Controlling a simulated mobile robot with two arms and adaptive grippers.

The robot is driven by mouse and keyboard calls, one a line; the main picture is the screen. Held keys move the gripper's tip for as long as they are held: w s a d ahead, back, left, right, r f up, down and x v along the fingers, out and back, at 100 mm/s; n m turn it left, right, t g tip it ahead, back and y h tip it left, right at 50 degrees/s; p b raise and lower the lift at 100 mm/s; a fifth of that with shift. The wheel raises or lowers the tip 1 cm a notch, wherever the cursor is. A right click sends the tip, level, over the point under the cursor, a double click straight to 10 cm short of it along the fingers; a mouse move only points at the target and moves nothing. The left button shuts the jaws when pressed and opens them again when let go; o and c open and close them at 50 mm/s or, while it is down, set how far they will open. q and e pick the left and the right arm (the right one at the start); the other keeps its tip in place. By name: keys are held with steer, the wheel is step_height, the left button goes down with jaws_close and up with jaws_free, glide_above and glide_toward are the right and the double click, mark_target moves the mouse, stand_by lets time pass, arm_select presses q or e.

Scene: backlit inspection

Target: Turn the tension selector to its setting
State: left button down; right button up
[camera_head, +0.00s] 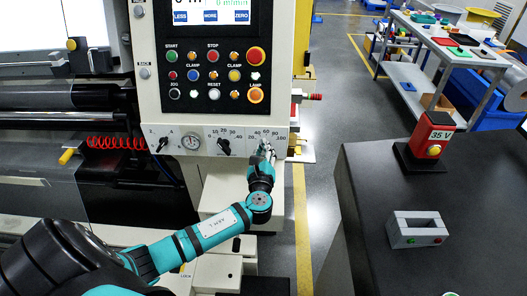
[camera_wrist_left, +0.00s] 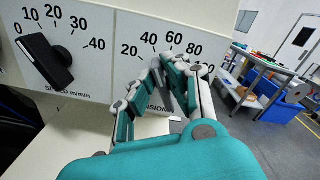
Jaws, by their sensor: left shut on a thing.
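The tension selector (camera_wrist_left: 164,88) is a dark knob on the pale machine panel, under a scale whose visible marks in the left wrist view run 20, 40, 60, 80. My left gripper (camera_wrist_left: 168,72) is shut on this knob, with teal and grey fingers on either side of it. The fingers hide much of the knob and part of its label. I cannot tell exactly which mark it points at. In the head view my left gripper (camera_head: 265,152) reaches the lower right of the panel and covers most of the selector.
The speed knob (camera_wrist_left: 48,62) is left of the selector, and another knob (camera_head: 161,144) and a gauge (camera_head: 191,142) are farther left. Push buttons (camera_head: 213,75) sit above. A dark counter (camera_head: 390,200) with a red 35 V device (camera_head: 431,135) stands at right.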

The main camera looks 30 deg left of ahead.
stand_by(0.3)
arm_select(q)
steer(key=c, duration=1.4)
jaws_free()
steer(key=v, duration=1.2)
steer(key=shift+f, duration=0.1)
